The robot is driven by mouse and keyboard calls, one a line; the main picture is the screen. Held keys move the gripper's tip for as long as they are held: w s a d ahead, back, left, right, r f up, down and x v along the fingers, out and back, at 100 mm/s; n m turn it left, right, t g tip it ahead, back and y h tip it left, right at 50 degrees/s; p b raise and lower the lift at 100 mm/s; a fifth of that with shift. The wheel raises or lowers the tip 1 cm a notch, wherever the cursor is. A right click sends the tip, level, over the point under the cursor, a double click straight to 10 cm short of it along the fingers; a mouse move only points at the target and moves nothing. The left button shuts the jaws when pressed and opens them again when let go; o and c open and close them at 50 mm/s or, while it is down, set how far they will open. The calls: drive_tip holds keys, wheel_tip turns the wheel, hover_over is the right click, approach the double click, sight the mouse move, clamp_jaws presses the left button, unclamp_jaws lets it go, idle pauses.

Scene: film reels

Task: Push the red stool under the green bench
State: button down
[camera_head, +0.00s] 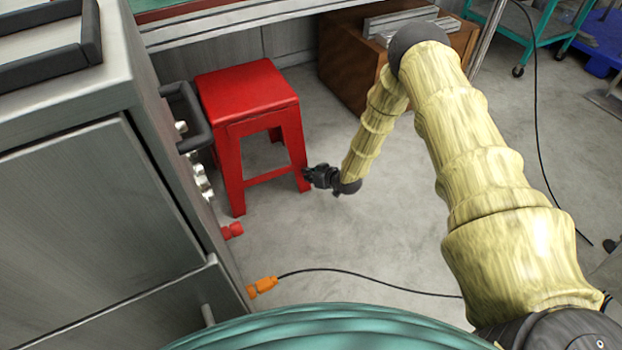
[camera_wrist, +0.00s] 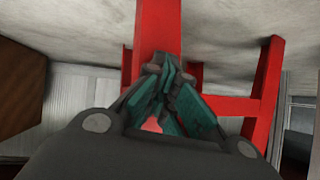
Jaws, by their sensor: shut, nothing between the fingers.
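The red stool (camera_head: 248,92) stands upright on the concrete floor, left of centre in the head view, close beside the metal cabinet. The green bench (camera_head: 165,12) shows only in part at the top of the head view, with its pale front edge behind the stool. My gripper (camera_head: 308,174) is shut and empty, low at the stool's front right leg. In the wrist view my gripper (camera_wrist: 158,75) has its fingertips in front of a red leg of the stool (camera_wrist: 158,25). I cannot tell whether they touch it.
A metal cabinet (camera_head: 70,200) with a black handle fills the left side. A brown wooden box (camera_head: 345,65) stands right of the stool. A black cable with an orange plug (camera_head: 262,287) lies on the floor in front.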

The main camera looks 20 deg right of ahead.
sight(305, 165)
drive_tip(key=shift+w+a+b, duration=0.15)
drive_tip(key=shift+w+b, duration=0.25)
drive_tip(key=shift+w, duration=0.6)
drive_tip(key=shift+w+a+b, duration=0.2)
drive_tip(key=shift+w+b, duration=0.2)
drive_tip(key=shift+w, duration=0.65)
drive_tip(key=shift+w+a+b, duration=0.15)
drive_tip(key=shift+w+b, duration=0.25)
drive_tip(key=shift+w, duration=0.6)
drive_tip(key=shift+s+d+r+p, duration=0.15)
drive_tip(key=shift+s+r+p, duration=0.2)
drive_tip(key=shift+s+p, duration=0.4)
drive_tip(key=shift+s+d+r+p, duration=0.2)
drive_tip(key=shift+s+p, duration=0.45)
drive_tip(key=shift+s, duration=0.3)
drive_tip(key=shift+s+d+r+p, duration=0.1)
drive_tip(key=shift+s+r+p, duration=0.15)
drive_tip(key=shift+s+p, duration=0.55)
drive_tip(key=shift+s+d+r+p, duration=0.2)
drive_tip(key=shift+s+p, duration=0.35)
drive_tip(key=shift+s, duration=0.5)
